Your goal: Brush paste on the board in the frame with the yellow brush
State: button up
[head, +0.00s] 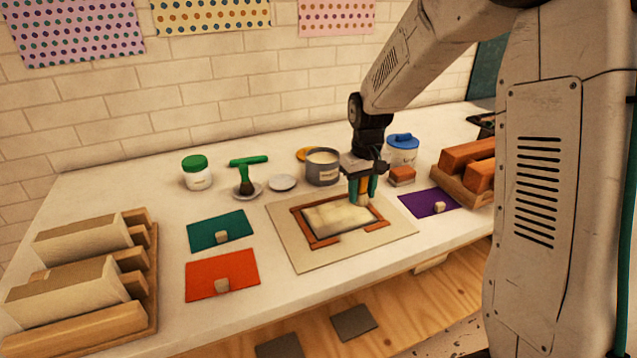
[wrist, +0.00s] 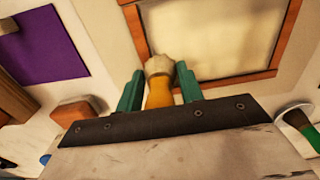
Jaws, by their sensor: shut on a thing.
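My gripper (head: 363,186) has green fingers and is shut on the yellow brush. The brush's yellow handle (wrist: 159,94) shows between the fingers in the wrist view, bristles pointing away from the gripper. In the head view the fingers hide most of the brush. The brush is at the right end of the board (head: 335,217); I cannot tell whether the bristles touch it. A pale cream layer covers much of the board. The brown frame (head: 311,237) surrounds it and also shows in the wrist view (wrist: 138,32). An open tin (head: 322,169) with pale contents stands behind the frame.
Left of the tin are a white dish (head: 283,183), a green-handled tool (head: 249,161) and a green-lidded jar (head: 197,176). Teal (head: 205,238), orange (head: 205,285) and purple (head: 420,205) mats flank the frame. A blue-lidded jar (head: 403,153) and wooden racks stand at the sides.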

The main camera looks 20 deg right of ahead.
notch_tip(320, 180, up, 2)
jog(key=shift+r, duration=3)
